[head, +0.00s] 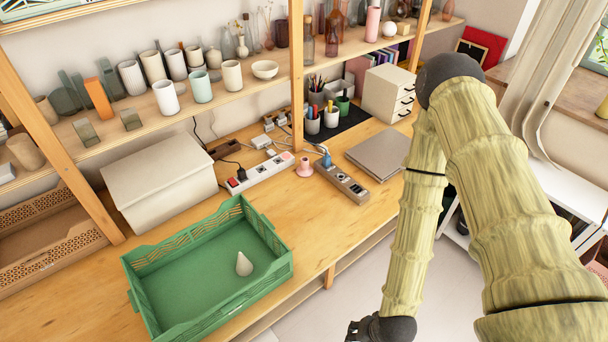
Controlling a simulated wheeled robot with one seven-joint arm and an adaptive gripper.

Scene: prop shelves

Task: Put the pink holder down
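A small pink holder (304,168) stands upright on the wooden table, between a white power strip and a grey power strip. Nothing of mine touches it. My arm comes in from the right and bends down to the bottom edge. Only a dark part of my gripper (356,331) shows there, in front of the table and well below the pink holder. Its fingers are cut off by the frame edge, so I cannot see whether they are open or hold anything.
A green crate (268,232) with a pale cone (244,264) inside stands at the front left. The white strip (262,172), grey strip (342,183) and cables crowd the holder. A grey laptop-like slab (380,154) lies right. Bare wood shows between crate and strips.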

